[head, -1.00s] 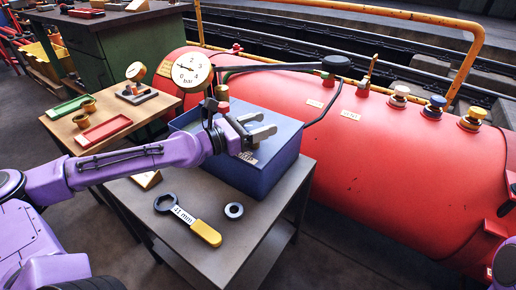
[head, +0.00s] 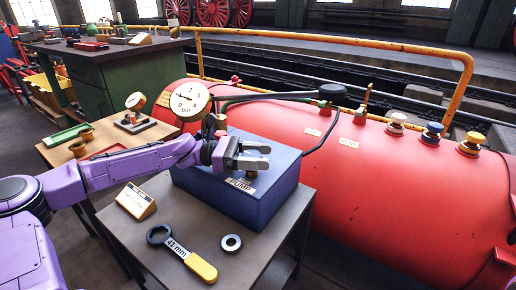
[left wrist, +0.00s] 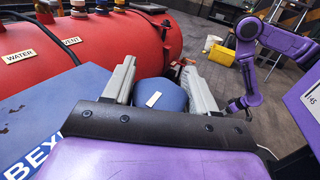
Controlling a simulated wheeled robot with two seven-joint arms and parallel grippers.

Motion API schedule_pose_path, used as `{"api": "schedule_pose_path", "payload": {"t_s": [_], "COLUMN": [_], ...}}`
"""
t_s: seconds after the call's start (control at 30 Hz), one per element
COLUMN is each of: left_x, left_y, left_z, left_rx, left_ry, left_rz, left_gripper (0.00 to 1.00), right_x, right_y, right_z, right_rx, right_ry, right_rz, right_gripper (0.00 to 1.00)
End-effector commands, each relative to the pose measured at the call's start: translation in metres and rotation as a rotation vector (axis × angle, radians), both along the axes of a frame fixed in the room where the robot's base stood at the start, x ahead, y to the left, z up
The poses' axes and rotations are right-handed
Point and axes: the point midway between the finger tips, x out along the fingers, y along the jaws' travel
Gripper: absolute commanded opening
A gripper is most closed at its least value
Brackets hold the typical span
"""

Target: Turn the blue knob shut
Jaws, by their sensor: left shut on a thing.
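A blue knob (left wrist: 160,95) with a white mark sits between the two grey fingers of my left gripper (left wrist: 162,90) in the left wrist view, and the gripper is shut on it. In the head view my left gripper (head: 254,155) is over the blue pump box (head: 240,202), and the knob is hidden there. A pressure gauge (head: 189,102) stands just beside the gripper. My right arm shows in the left wrist view; its gripper (left wrist: 238,104) is small and dark, and I cannot tell its jaws.
A big red tank (head: 390,190) lies behind the box, with several capped valves on top, one blue (head: 432,133). A 41 mm spanner (head: 182,252) and a dark ring (head: 231,243) lie on the grey table (head: 160,235). A sign block (head: 136,201) stands at its left.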

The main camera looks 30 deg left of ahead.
Motion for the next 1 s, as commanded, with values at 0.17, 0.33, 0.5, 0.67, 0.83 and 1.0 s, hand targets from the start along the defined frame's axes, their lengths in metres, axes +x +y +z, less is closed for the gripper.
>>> {"api": "schedule_pose_path", "payload": {"t_s": [0.17,0.33,0.5,0.67,0.83,1.0], "left_x": [-0.001,-0.001,-0.002,-0.001,-0.001,-0.005], "left_y": [0.000,0.000,-0.001,0.000,0.000,0.014], "left_z": [-0.002,-0.002,-0.003,-0.002,-0.001,0.002], "left_rx": [0.002,0.001,0.002,0.002,0.001,-0.002], "left_ry": [0.002,0.001,0.002,0.001,0.000,-0.002], "left_rz": [-0.021,-0.024,-0.024,-0.024,-0.022,-0.018], "left_gripper": [0.27,0.27,0.27,0.78,0.78,0.78], "right_x": [0.000,0.000,0.000,0.000,0.000,0.000], "right_y": [0.000,0.000,0.000,0.000,0.000,0.000], "right_z": [0.003,0.003,0.003,0.003,0.003,0.010], "right_rx": [0.000,0.000,0.000,0.000,0.000,0.000], "right_ry": [0.000,0.000,0.000,0.000,0.000,0.000], "right_rz": [0.000,0.000,0.000,0.000,0.000,0.000], "right_gripper": [0.72,0.72,0.72,0.72,0.72,0.72]}}
